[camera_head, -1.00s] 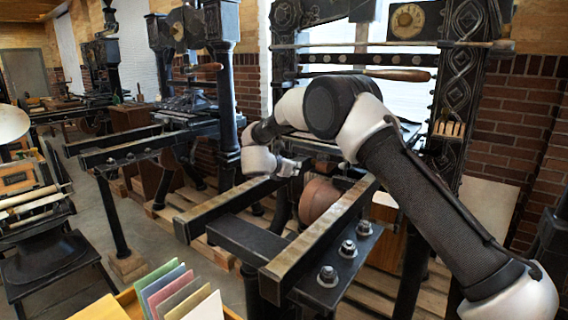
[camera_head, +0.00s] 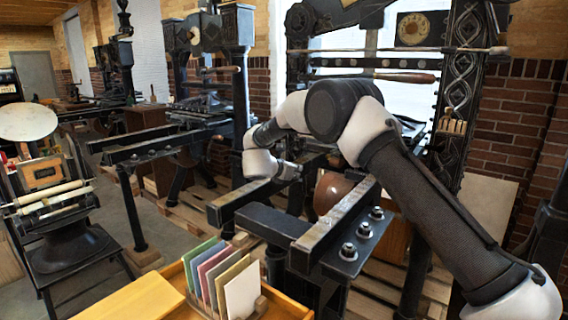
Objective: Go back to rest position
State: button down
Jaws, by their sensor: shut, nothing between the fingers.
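My arm crosses the right half of the head view, from the lower right up to a bent elbow and down to a white wrist (camera_head: 262,163). The wrist is in front of the near hand press, above the back of its rails (camera_head: 335,222). Nothing is seen hanging from the wrist.
A wooden tray (camera_head: 268,296) with a rack of coloured cards (camera_head: 215,275) and a yellow board (camera_head: 135,298) stands close in front. A small press with a round disc (camera_head: 28,122) stands at left. More presses line the back. Bare floor shows at left.

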jog(key=d+r+n+t+y, duration=0.25)
jog(key=r+n, duration=0.35)
jog(key=r, duration=0.4)
jog(key=d+r+n+t+y, duration=0.2)
jog(key=d+r+n+y, duration=0.2)
jog(key=r+n, duration=0.45)
jog(key=s+d+r+n+g+y, duration=0.2)
jog(key=s+d+r+n+y, duration=0.25)
jog(key=s+r+n, duration=0.45)
jog(key=s+d+f+n+g+h, duration=0.1)
jog(key=s+d+f+n+g, duration=0.2)
jog(key=s+d+n, duration=0.4)
jog(key=s+d+f+n+g+h, duration=0.1)
jog(key=s+d+f+n+g, duration=0.2)
jog(key=s, duration=2)
jog(key=s+d+f+n+g+h, duration=0.1)
jog(key=s+d+f+n+g, duration=0.2)
jog(key=s+d+f+n, duration=0.4)
jog(key=s+d+n, duration=0.3)
jog(key=s, duration=0.5)
jog(key=shift+s+d+f+n+h, duration=0.3)
jog(key=shift+d+f+n, duration=0.05)
jog(key=shift+f, duration=0.05)
